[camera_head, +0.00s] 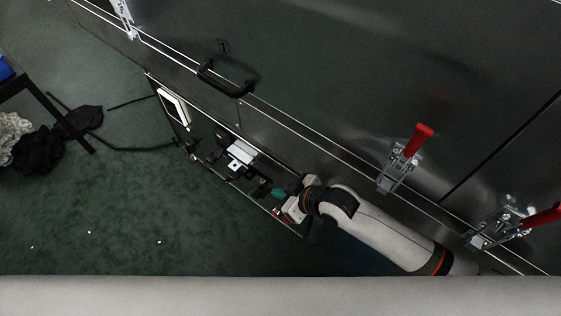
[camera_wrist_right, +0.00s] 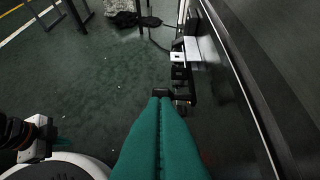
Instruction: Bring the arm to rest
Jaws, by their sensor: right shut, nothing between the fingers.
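My right arm (camera_head: 385,238) comes in from the lower right in the head view, running beside the dryer's edge. My right gripper (camera_head: 265,189) points left, in front of the dark panel with small fittings. Its teal fingers are shut with nothing between them. In the right wrist view the shut teal fingers (camera_wrist_right: 162,98) fill the lower middle, their tips appearing just below the black fittings on the panel. I cannot tell whether the tips touch anything.
The metal dryer (camera_head: 330,60) has a black handle (camera_head: 226,80) and red-handled clamps (camera_head: 403,165). A panel with a white-framed screen (camera_head: 173,108) and a light block (camera_head: 241,153) is beside the gripper. Open green floor (camera_head: 120,205) lies to the left, with dark cloth (camera_head: 80,121).

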